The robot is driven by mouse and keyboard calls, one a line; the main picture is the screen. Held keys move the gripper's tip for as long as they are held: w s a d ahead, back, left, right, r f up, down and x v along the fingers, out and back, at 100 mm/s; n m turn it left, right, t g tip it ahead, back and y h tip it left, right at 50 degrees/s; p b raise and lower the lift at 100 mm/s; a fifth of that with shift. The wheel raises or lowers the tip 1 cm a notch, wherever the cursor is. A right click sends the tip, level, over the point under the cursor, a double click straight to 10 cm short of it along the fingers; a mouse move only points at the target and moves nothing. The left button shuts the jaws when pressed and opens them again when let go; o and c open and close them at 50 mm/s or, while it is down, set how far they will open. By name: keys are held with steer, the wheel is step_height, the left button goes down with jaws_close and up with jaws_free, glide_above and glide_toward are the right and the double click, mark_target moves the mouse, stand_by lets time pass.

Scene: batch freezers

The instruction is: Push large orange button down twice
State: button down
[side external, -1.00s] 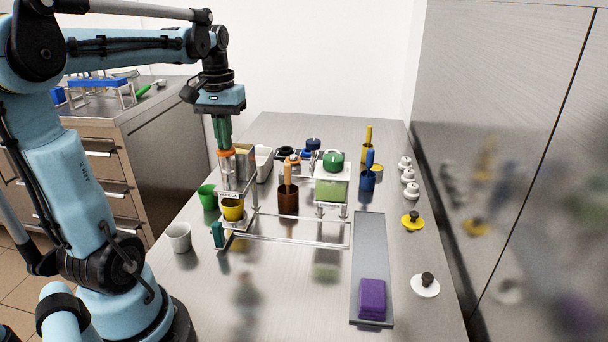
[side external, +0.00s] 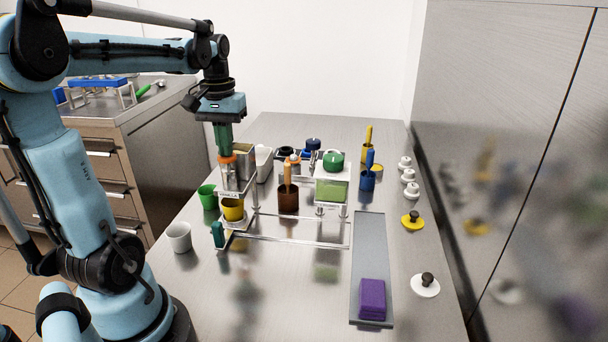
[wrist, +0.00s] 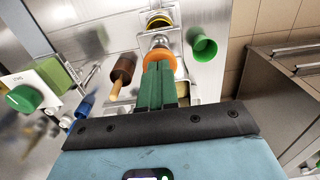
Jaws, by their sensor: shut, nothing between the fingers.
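The large orange button (side external: 228,160) is a round cap on top of the small metal dispenser stand marked "Vanilla". It also shows in the wrist view (wrist: 159,56), partly hidden behind my fingertips. My gripper (side external: 225,150) points straight down with its green fingers shut and empty. Its tips (wrist: 158,66) are on top of the button and appear to touch it. A yellow cup (side external: 232,210) stands below the button on the stand.
A green cup (side external: 207,197) and a white cup (side external: 179,237) stand left of the dispenser. A brown container (side external: 288,200) with an orange-handled tool stands to its right. A grey tray (side external: 369,260) with a purple block lies farther right.

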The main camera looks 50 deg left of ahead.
steer(key=shift+f, duration=0.3)
steer(key=shift+r, duration=1.9)
